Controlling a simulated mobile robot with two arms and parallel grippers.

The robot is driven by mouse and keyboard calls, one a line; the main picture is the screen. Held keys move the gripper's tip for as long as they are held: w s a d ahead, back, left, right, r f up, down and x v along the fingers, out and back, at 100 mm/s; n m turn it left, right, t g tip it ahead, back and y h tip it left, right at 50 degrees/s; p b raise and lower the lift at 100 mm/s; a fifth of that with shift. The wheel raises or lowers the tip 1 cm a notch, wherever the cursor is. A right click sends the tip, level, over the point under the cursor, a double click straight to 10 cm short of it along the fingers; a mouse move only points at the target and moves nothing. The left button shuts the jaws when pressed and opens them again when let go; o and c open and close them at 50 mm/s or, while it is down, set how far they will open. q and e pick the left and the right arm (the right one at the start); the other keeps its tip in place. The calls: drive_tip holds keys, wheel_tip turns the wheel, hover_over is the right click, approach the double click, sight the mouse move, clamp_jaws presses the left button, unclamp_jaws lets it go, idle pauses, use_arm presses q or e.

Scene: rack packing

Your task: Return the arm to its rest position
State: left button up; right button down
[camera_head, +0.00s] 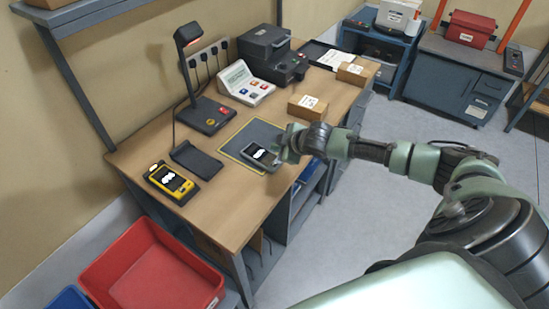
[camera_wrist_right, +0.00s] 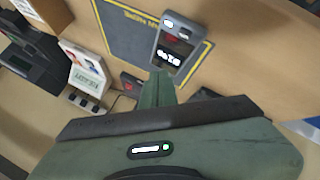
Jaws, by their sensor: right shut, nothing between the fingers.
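My right arm (camera_head: 425,160) reaches in from the right over the workbench. Its gripper (camera_head: 284,149) is just above the near edge of the dark mat (camera_head: 254,131). In the right wrist view the fingers (camera_wrist_right: 160,80) are together and hold nothing. A grey handheld device (camera_head: 257,157) with a dark screen lies on the mat beside the fingertips. In the right wrist view this device (camera_wrist_right: 180,38) is just beyond the fingertips; I cannot tell whether they touch it. My left gripper is not in view.
A yellow handheld device (camera_head: 171,183), a black lamp (camera_head: 207,112), a white keypad unit (camera_head: 245,85), a dark machine (camera_head: 270,55) and brown boxes (camera_head: 307,107) stand on the workbench (camera_head: 225,220). A red bin (camera_head: 155,270) is at lower left. Floor (camera_head: 425,130) is open below the arm.

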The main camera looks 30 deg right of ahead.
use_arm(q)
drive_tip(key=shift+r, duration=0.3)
use_arm(e)
drive_tip(key=shift+a+r, duration=0.1)
drive_tip(key=shift+r, duration=0.2)
